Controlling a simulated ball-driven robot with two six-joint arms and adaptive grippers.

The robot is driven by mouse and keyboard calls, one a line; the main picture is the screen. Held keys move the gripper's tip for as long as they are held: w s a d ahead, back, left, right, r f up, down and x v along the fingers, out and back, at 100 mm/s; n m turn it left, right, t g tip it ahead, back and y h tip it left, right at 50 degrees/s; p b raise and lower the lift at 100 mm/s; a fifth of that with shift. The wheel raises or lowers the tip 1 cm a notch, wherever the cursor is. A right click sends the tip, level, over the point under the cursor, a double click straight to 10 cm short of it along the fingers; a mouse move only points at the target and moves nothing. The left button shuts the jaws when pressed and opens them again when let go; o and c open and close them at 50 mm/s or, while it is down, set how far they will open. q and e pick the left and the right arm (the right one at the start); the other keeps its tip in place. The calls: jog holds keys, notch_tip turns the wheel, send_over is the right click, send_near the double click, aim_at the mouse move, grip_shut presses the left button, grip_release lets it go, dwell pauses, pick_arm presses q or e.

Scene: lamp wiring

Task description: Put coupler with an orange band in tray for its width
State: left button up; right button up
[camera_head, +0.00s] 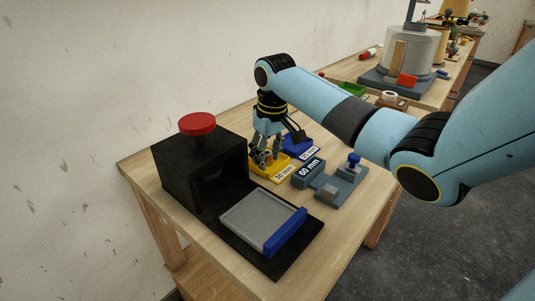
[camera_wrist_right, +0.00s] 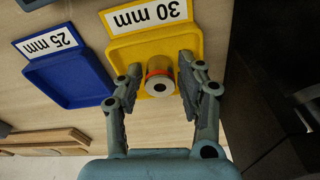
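The coupler (camera_wrist_right: 159,84) is a metallic cylinder with an orange-red band, seen end-on in the right wrist view. It is at the yellow tray (camera_wrist_right: 123,50) labelled 30 mm, within the tray's outline. My right gripper (camera_wrist_right: 161,64) has its fingers on either side of the coupler, with gaps showing, so it looks open around it. In the head view my right gripper (camera_head: 264,162) is low over the yellow tray (camera_head: 259,171) and largely hides the coupler. The blue tray (camera_wrist_right: 67,76) labelled 25 mm is next to the yellow one. My left gripper is not in view.
A grey block labelled 60 mm (camera_head: 308,172) and a grey fixture with a blue knob (camera_head: 353,160) stand right of the trays. A black box with a red button (camera_head: 197,124) stands left, with a grey plate (camera_head: 258,217) in front.

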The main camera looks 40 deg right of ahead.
jog(key=shift+r, duration=0.1)
notch_tip(320, 180, up, 12)
jog(key=s+p, duration=0.1)
jog(key=shift+s+p, duration=0.2)
jog(key=shift+p, duration=0.15)
jog(key=shift+a, duration=0.1)
dwell(0.4)
